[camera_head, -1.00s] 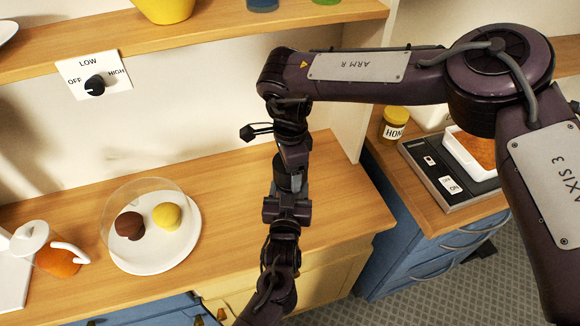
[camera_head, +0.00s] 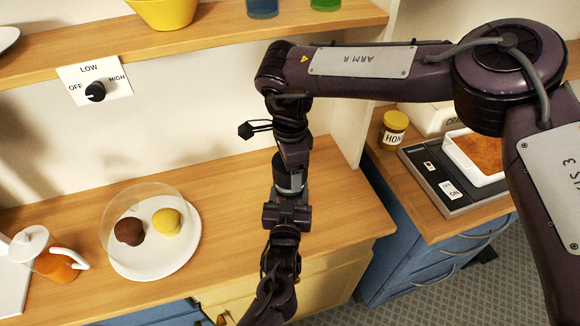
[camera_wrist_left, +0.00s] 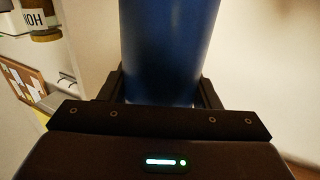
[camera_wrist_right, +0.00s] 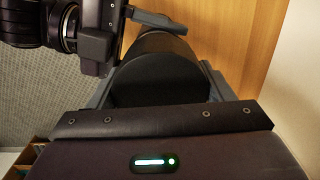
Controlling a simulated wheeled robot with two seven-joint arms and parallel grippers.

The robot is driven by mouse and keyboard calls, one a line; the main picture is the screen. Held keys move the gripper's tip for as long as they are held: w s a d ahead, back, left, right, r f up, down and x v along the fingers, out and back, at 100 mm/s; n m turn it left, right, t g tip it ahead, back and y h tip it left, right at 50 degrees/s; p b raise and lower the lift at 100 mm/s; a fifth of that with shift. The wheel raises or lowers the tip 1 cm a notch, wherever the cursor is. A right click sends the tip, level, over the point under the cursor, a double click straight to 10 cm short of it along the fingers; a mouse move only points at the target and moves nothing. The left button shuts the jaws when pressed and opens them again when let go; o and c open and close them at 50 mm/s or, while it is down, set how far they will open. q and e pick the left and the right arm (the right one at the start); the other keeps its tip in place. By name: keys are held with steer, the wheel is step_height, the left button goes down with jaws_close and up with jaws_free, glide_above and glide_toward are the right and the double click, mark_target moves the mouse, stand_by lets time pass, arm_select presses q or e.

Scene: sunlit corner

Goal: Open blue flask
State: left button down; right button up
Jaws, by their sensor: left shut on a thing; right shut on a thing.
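The blue flask stands out in the left wrist view as a smooth blue cylinder (camera_wrist_left: 168,50). My left gripper (camera_head: 287,208) is shut on it. In the head view, a short stretch of dark cylinder (camera_head: 290,181) shows between my two grippers, held in the air in front of the counter. My right gripper (camera_head: 292,159), just above it in the picture, is shut on a black cylindrical part, seemingly the flask's lid (camera_wrist_right: 160,78). The join between lid and flask is hidden, so I cannot tell whether they are apart.
Below on the wooden counter (camera_head: 340,205) are a plate (camera_head: 151,269) with two buns under a clear dome and a jug (camera_head: 58,264). A honey jar (camera_head: 394,130) and a scale (camera_head: 440,192) are at right.

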arm_select(q)
steer(key=shift+r, duration=0.1)
arm_select(e)
steer(key=shift+r, duration=1.95)
arm_select(q)
steer(key=shift+c, duration=2)
jaws_free()
